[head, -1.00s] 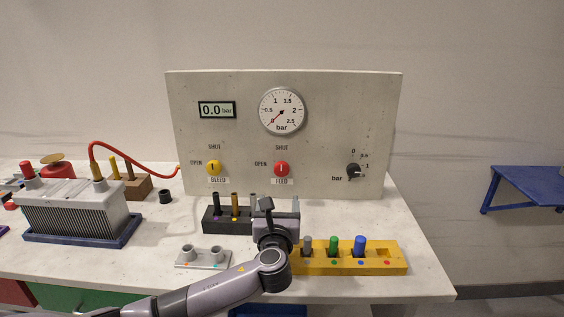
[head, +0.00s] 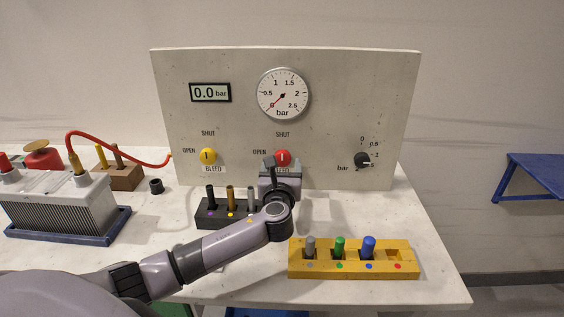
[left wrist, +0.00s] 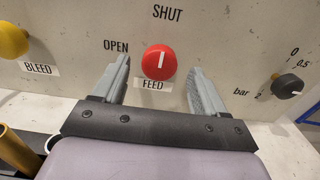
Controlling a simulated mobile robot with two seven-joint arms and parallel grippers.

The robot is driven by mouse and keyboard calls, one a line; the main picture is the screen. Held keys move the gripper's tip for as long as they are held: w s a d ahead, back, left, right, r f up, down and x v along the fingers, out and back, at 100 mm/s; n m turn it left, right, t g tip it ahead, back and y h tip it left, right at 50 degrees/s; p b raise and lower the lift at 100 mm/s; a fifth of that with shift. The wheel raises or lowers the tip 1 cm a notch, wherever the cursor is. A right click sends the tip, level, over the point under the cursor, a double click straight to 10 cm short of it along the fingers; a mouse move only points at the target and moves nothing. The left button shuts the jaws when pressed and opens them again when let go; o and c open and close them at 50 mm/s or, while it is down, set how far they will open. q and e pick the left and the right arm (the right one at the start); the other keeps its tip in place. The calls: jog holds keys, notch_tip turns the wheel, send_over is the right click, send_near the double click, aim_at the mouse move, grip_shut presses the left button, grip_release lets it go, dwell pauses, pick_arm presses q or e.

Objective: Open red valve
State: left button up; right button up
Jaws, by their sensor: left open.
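The red valve knob (head: 282,157) is on the upright panel above the FEED label. Its white mark points up toward SHUT; OPEN is printed to its left. In the left wrist view the red knob (left wrist: 159,62) shows between the two fingers, beyond their tips. My left gripper (head: 281,165) is open in front of the panel, just below and in front of the knob, and partly covers the FEED label. In the left wrist view the open left gripper (left wrist: 160,75) has no visible contact with the knob. My right gripper is not in view.
The yellow BLEED knob (head: 207,156) is to the left and a black bar knob (head: 362,160) to the right. The round gauge (head: 283,95) reads about 0; the display (head: 210,93) reads 0.0 bar. A yellow peg block (head: 300,270) and a black peg block (head: 207,218) stand on the table.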

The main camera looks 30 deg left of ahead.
aim_at(283, 157)
pick_arm(q)
jog(key=shift+x, duration=1.15)
jog(key=c, duration=1)
